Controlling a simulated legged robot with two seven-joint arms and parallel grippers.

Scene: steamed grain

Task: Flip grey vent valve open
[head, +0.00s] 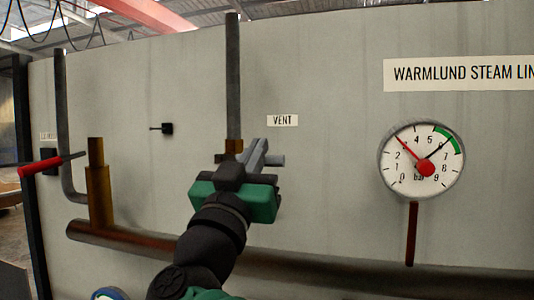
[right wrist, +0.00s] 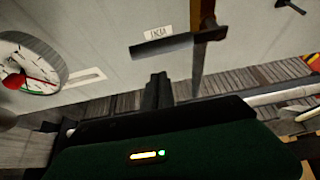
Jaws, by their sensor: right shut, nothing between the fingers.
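The grey vent valve sits below the white VENT label (head: 282,120), on a dark upright pipe (head: 233,80). Its grey lever (head: 275,160) sticks out to the right, roughly level, partly hidden behind my right gripper. In the right wrist view, which is turned over, the lever (right wrist: 165,47) reaches out from the brass valve body (right wrist: 210,34). My right gripper (head: 260,150) is shut and empty in front of the valve. Its fingertips (right wrist: 160,78) appear just short of the lever; whether they touch it I cannot tell. My left gripper is not in view.
A pressure gauge (head: 422,161) is on the wall panel to the right. A red-handled lever (head: 42,166) and a small black knob (head: 166,129) are to the left. A thick rusty pipe (head: 300,270) runs low across the panel. The panel between valve and gauge is clear.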

